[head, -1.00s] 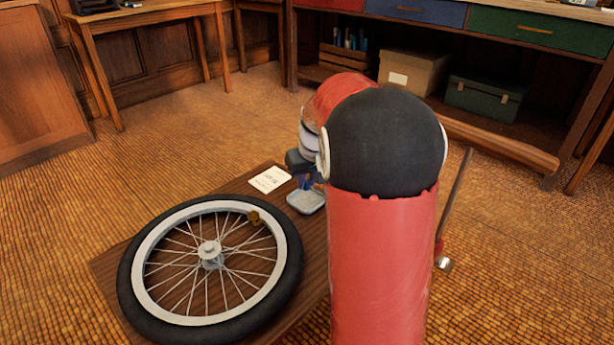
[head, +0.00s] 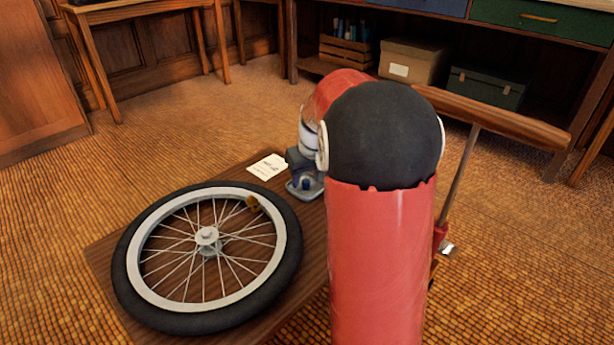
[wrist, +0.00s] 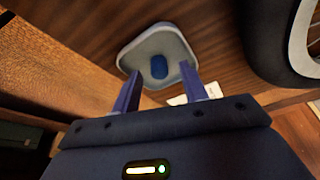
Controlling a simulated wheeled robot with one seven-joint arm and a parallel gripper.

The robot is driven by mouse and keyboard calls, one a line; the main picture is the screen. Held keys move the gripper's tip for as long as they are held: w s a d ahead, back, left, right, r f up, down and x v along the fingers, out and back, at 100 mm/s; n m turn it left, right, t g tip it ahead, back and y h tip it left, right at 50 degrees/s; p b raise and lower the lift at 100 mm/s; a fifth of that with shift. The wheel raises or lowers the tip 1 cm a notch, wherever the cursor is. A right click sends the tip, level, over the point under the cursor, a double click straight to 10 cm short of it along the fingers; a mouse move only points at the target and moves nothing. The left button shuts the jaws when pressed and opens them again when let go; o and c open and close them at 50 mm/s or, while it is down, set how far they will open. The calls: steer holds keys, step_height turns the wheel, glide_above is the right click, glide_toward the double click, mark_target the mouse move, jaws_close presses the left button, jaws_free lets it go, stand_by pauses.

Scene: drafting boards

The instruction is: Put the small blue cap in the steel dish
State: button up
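The steel dish (head: 292,191) is a shallow, square, rounded tray on the dark wooden board, partly hidden by my arm. My gripper (wrist: 160,68) is over the near side of the dish. Its two fingers stand well apart, one on each side of the cap in the picture, with visible gaps and no contact that I can see.
A wooden-handled pump (head: 462,180) stands at right. Open floor lies behind the board.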

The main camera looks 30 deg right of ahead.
steer(key=p+v, duration=0.1)
steer(key=v, duration=0.6)
steer(key=shift+r+p, duration=0.35)
steer(key=shift+r, duration=0.05)
steer(key=s+a+r+t+p, duration=0.1)
steer(key=s+a+r+p, duration=0.4)
steer(key=s+a+r, duration=0.45)
steer(key=s+a+t+p, duration=0.1)
steer(key=s+a+p, duration=0.3)
steer(key=s, duration=1)
steer(key=shift+s+a+r+n, duration=0.3)
steer(key=shift+s+a+r, duration=0.1)
steer(key=shift+a, duration=0.6)
